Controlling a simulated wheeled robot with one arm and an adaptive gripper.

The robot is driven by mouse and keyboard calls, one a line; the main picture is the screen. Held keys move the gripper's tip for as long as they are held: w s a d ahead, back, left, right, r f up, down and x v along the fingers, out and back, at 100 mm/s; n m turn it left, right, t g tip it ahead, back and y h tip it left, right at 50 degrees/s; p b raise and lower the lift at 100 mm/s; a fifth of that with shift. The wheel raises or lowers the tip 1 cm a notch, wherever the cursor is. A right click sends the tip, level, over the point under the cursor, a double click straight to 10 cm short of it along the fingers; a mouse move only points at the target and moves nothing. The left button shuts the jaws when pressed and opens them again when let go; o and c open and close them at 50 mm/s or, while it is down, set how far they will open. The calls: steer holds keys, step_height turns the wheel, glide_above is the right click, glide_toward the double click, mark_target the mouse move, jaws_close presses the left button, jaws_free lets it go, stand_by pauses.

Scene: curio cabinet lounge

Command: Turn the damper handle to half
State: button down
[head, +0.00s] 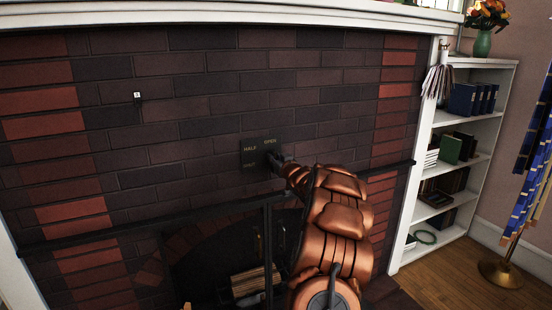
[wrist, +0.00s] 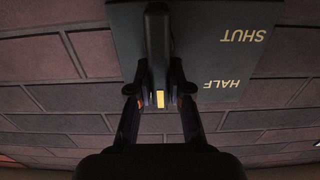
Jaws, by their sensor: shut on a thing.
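The damper plate (head: 250,158) is a dark square on the brick chimney breast, with HALF and OPEN lettered on it and a fainter word below. In the wrist view the plate (wrist: 210,45) appears upside down, with SHUT and HALF readable. The damper handle (wrist: 157,35) is a dark bar with a yellow tip, lying over the plate. My gripper (wrist: 159,97) is shut on the handle, one finger on each side near the yellow tip. In the head view my gripper (head: 276,160) covers the handle and the plate's lower right, so the handle's angle is hidden there.
The brick wall (head: 180,100) is close in front, under a white mantel (head: 250,16). A dark rail crosses below, above a firebox with logs (head: 250,284). A white bookshelf (head: 480,115) and a brass-based stand (head: 500,272) are at right.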

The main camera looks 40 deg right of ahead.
steer(key=shift+f, duration=0.1)
steer(key=n+b, duration=0.2)
steer(key=a+n+b, duration=0.1)
steer(key=n+b, duration=0.4)
steer(key=n, duration=0.1)
steer(key=shift+w+a+f+b, duration=0.25)
steer(key=shift+a+f+b, duration=0.05)
steer(key=shift+a, duration=0.05)
steer(key=shift+n, duration=0.3)
steer(key=shift+r+b, duration=0.1)
steer(key=shift+b, duration=0.25)
steer(key=c, duration=1.1)
jaws_free()
